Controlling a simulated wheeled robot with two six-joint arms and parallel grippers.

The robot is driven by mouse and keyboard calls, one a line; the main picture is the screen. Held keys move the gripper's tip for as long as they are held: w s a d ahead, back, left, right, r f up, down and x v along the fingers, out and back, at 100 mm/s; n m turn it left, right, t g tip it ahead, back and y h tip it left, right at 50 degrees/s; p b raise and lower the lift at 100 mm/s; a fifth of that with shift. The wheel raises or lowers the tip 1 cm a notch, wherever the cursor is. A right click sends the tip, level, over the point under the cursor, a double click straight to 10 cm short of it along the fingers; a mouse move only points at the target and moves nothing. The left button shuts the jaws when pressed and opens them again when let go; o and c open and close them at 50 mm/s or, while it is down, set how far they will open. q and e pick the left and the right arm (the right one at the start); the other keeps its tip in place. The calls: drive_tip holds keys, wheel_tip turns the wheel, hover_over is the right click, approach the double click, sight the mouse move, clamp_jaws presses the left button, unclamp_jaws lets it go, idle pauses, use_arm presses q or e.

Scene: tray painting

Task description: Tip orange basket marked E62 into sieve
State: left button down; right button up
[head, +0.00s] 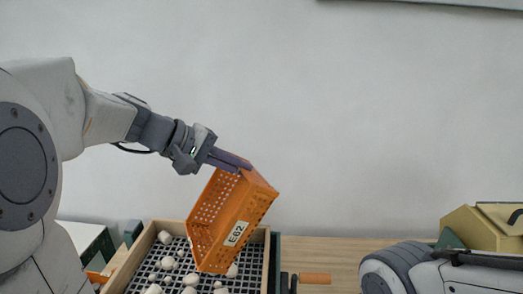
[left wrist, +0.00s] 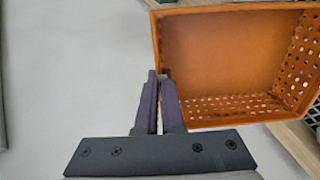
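The orange basket (head: 236,218) has a white label marked E62 and hangs tilted steeply above the sieve, its open side facing left and down. My left gripper (head: 236,161) is shut on the basket's upper wall. In the left wrist view, the fingers (left wrist: 160,80) pinch the rim of the basket (left wrist: 225,60), and the inside I can see is empty. The sieve (head: 139,262) is a wooden frame with a dark grid. Several whitish pieces (head: 168,262) lie on its grid. The basket hides part of the sieve. My right gripper is not in view.
A beige container (head: 478,232) stands at the far right. An orange handle (head: 314,278) lies on the wooden table (head: 335,252) right of the sieve. A white box (head: 84,240) and a dark green item (head: 132,232) stand left of the sieve.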

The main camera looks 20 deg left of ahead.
use_arm(q)
drive_tip(key=w+d+f+g+y+p, duration=0.5)
drive_tip(key=d+f+g+y+p, duration=0.1)
drive_tip(key=p, duration=1.9)
wheel_tip(320, 180, down, 4)
drive_tip(key=shift+w+d+r+g+y, duration=0.25)
drive_tip(key=shift+g+y, duration=0.35)
drive_tip(key=shift+y, duration=0.4)
drive_tip(key=shift+f, duration=0.1)
